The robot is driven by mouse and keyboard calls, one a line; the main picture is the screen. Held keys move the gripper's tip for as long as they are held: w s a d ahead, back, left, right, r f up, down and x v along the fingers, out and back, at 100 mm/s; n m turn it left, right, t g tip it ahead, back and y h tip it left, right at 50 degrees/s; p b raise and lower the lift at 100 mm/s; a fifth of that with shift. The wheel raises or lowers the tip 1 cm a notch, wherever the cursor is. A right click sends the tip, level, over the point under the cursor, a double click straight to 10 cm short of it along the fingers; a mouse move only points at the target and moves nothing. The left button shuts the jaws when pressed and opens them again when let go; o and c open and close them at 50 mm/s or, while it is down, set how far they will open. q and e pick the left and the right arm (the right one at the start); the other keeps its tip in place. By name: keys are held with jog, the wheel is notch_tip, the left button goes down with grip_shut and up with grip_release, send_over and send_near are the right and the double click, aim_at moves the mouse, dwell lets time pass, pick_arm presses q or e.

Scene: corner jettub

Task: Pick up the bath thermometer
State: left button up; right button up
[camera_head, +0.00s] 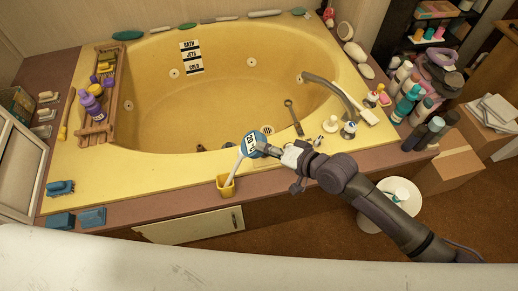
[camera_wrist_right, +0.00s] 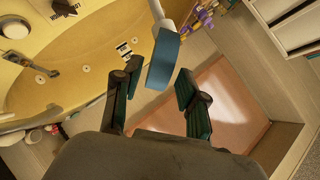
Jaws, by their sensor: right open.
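The bath thermometer (camera_head: 249,144) has a round blue head with a white face and dark marks. Its white stem slants down into a small yellow cup (camera_head: 226,186) on the tub's near edge. My right gripper (camera_head: 272,149) is just to the right of the blue head. In the right wrist view, the blue head (camera_wrist_right: 163,58) shows edge-on at the tips of my open right gripper (camera_wrist_right: 158,72), with a finger on each side. I cannot tell whether either finger touches it. My left gripper is not in view.
The yellow corner tub (camera_head: 165,110) is empty of water. Its faucet (camera_head: 330,90) stands behind my right arm. Several bottles (camera_head: 408,103) crowd the right ledge. A wooden caddy (camera_head: 100,130) and a blue brush (camera_head: 60,188) are on the left.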

jog(key=shift+x, duration=0.95)
jog(key=shift+r, duration=0.1)
jog(key=shift+c, duration=0.2)
